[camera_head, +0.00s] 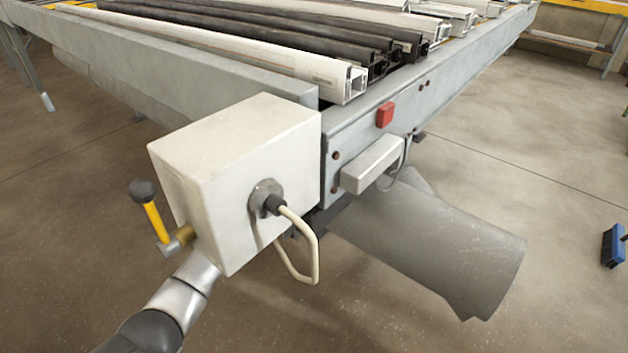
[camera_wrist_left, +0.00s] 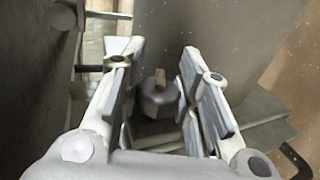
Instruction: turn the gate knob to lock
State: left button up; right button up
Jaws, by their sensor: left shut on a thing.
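The gate knob (camera_wrist_left: 158,100) is a small round grey knob with a tan mark at its top, in the middle of the left wrist view. My left gripper (camera_wrist_left: 161,62) has a finger on each side of the knob and is shut on it. In the head view my left arm comes up from the bottom left and goes behind the white box, so the gripper and the knob are hidden there. My right gripper is in neither view.
The white box (camera_head: 235,150) is on the bench's near corner, with a cable loop (camera_head: 312,255) and a yellow lever (camera_head: 156,221) with a black ball. White and dark profiles (camera_head: 330,75) lie on the bench. A red button (camera_head: 384,115) is on its end beam.

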pick_arm(q)
jog(key=o, duration=0.7)
jog(key=v, duration=1.2)
jog(key=shift+r, duration=0.1)
jog(key=shift+o, duration=0.2)
